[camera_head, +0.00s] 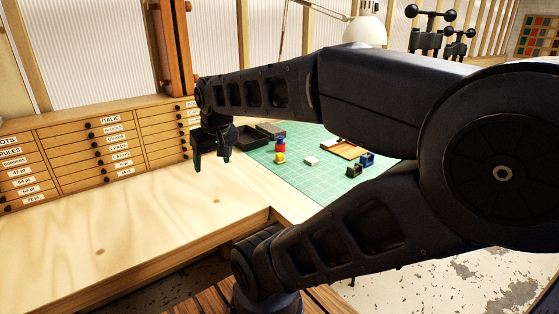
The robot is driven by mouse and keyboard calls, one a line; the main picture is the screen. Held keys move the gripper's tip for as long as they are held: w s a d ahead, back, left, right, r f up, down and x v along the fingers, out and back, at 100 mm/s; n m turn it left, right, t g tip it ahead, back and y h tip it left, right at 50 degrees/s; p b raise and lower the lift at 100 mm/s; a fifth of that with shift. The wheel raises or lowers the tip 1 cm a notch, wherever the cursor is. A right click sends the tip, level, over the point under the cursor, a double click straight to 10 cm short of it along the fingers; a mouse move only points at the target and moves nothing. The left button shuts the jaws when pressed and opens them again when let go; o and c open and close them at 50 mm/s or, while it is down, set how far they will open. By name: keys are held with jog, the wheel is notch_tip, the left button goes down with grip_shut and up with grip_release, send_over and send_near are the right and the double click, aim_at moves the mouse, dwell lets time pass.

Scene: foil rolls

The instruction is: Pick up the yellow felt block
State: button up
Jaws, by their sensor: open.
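A small yellow block (280,159) sits on the green cutting mat (318,181), just in front of and below a small red-and-blue item (280,146). I cannot tell whether the two touch. My gripper (212,163) hangs with its fingers pointing down, to the left of the yellow block and apart from it. Its fingers are open and nothing shows between them. It is over the pale wooden bench, left of the mat.
On the mat, a pale grey block (312,161) lies right of the yellow one. Farther right are a dark block (353,171), a blue piece (367,159) and a wooden tray (352,153). A black tray (249,144) lies behind. The bench front (120,227) is clear. My arm hides the right side.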

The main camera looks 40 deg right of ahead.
jog(key=w+d+r+m+g, duration=0.1)
jog(key=w+d+r+m, duration=0.1)
jog(key=w+d+m, duration=0.65)
jog(key=m+g, duration=0.4)
jog(key=m, duration=0.7)
send_over(280, 154)
notch_tip(280, 154, down, 17)
jog(key=shift+r, duration=0.1)
notch_tip(280, 154, down, 10)
jog(key=shift+f, duration=0.25)
jog(key=c, duration=1.1)
